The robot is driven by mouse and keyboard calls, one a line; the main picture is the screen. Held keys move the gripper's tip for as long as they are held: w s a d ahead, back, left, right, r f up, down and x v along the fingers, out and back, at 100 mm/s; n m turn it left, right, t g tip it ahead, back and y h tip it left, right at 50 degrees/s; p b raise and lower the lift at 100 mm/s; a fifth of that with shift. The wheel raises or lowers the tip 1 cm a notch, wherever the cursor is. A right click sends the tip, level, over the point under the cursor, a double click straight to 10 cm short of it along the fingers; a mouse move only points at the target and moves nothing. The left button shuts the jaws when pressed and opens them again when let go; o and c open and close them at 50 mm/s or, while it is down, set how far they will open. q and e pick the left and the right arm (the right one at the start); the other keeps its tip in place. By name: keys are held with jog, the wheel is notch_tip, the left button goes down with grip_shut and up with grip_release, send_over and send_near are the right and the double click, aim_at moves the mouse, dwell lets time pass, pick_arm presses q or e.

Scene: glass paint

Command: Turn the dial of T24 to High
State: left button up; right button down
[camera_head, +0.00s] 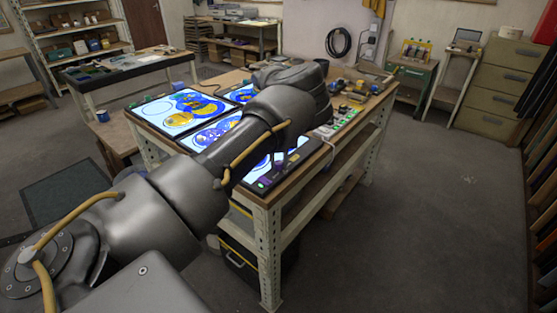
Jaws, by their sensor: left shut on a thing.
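Several lit light panels with blue and yellow painted glass lie on the workbench; one panel (178,112) is at the far left. My left arm reaches across the bench from the lower left and covers much of it. My left gripper (280,158) shows only in small part below the forearm, low over the front right panel (258,172). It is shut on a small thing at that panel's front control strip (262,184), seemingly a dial. The T24 label and the dial's setting are too small or hidden to read. My right gripper is out of view.
The wooden workbench (265,197) has metal legs and a lower shelf. Small jars and tools (352,95) stand at its back right. A black case (238,262) is underneath. A drawer cabinet (503,88) stands at the right. The floor to the right is clear.

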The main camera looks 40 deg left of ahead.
aim_at(278, 162)
pick_arm(q)
jog(key=o, duration=1)
notch_tip(278, 162, up, 11)
jog(key=shift+f+b, duration=0.1)
jog(key=shift+b, duration=0.65)
jog(key=shift+a, duration=0.1)
